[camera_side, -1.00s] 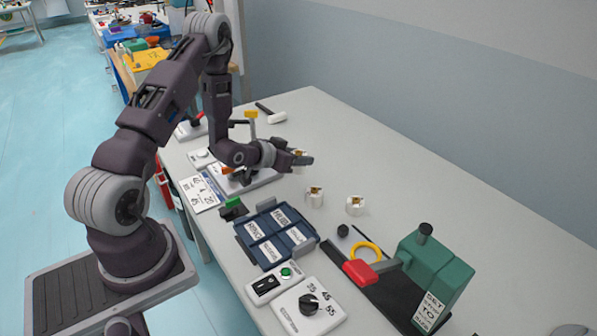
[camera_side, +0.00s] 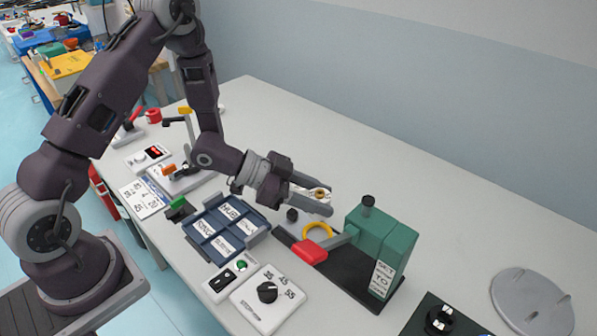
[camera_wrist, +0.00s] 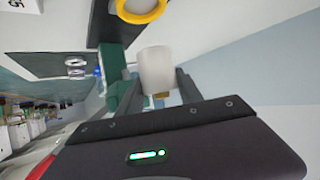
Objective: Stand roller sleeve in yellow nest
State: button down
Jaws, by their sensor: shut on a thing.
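A white roller sleeve (camera_side: 322,200) with a brass-coloured core is held between the fingers of my gripper (camera_side: 318,196). In the wrist view the sleeve (camera_wrist: 157,70) is a pale cylinder between the two grey fingers. The yellow nest (camera_side: 319,243) is a ring on the dark base in front of the green machine, below and close to my gripper in the side view. It also shows at the top edge of the wrist view (camera_wrist: 150,14), apart from the sleeve there. I cannot tell the height of the sleeve above the table.
The green machine (camera_side: 392,262) with a black knob and a red lever end (camera_side: 309,251) stands right beside the nest. A blue tray (camera_side: 226,227), switch box (camera_side: 232,276) and dial box (camera_side: 268,303) lie left and front.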

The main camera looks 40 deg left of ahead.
jog(key=shift+d, duration=0.2)
jog(key=shift+f, duration=2.65)
jog(key=shift+f, duration=1)
jog(key=c, duration=0.7)
grip_release()
jog(key=shift+s+a, duration=0.1)
